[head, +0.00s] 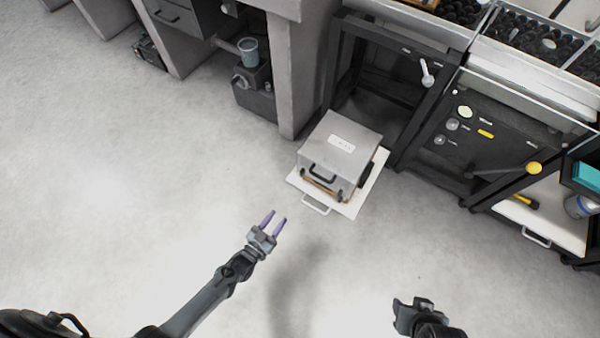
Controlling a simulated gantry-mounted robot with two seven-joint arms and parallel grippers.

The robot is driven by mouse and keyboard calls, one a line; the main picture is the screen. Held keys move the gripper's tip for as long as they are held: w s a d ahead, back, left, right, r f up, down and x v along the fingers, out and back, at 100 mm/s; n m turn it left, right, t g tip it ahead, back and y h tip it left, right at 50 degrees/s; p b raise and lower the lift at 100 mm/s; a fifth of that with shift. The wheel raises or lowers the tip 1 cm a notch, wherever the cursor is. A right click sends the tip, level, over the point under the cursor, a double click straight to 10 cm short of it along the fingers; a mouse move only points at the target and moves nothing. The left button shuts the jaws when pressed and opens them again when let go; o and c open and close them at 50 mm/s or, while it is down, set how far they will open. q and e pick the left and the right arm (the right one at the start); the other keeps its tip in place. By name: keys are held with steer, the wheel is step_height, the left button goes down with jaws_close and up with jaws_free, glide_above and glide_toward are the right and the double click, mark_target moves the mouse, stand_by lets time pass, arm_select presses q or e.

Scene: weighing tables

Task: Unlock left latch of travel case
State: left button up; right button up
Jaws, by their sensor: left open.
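The travel case (345,140) is a grey box with a pale label on its lid and a dark handle (322,174) on its front. It sits closed on a white pull-out tray (352,207). Small dark fittings show along its lower front beside a brown strip; I cannot tell their latch state at this size. My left gripper (275,217) has two purple fingers, is open and empty, and is in front of and to the left of the case, apart from it. My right gripper (408,308) is at the lower right, away from the case; its fingers are not clear.
Dark bench frames (408,150) stand behind and right of the case. A grey bench leg (300,85) is behind it on the left. Another tray (545,215) with a yellow-handled tool is at far right. The floor in front is clear.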

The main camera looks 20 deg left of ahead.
arm_select(q)
steer(key=w+r+p, duration=0.1)
steer(key=w+r, duration=0.2)
steer(key=w, duration=0.1)
steer(key=b, duration=0.1)
glide_toward(301, 174)
steer(key=shift+t, duration=0.3)
steer(key=b+x, duration=0.1)
steer(key=x, duration=0.1)
steer(key=b+x, duration=0.1)
steer(key=x, duration=0.1)
steer(key=b+x, duration=0.1)
steer(key=x, duration=0.2)
steer(key=shift+f, duration=0.4)
steer(key=shift+w+d+b, duration=0.15)
steer(key=shift+w+b, duration=0.35)
steer(key=shift+w, duration=0.2)
arm_select(e)
steer(key=x, duration=0.3)
steer(key=shift+s+f, duration=0.2)
steer(key=shift+s, duration=0.1)
arm_select(q)
steer(key=shift+r, duration=0.1)
steer(key=shift+w, duration=0.1)
steer(key=shift+c, duration=0.3)
jaws_close()
arm_select(e)
steer(key=shift+a, duration=0.15)
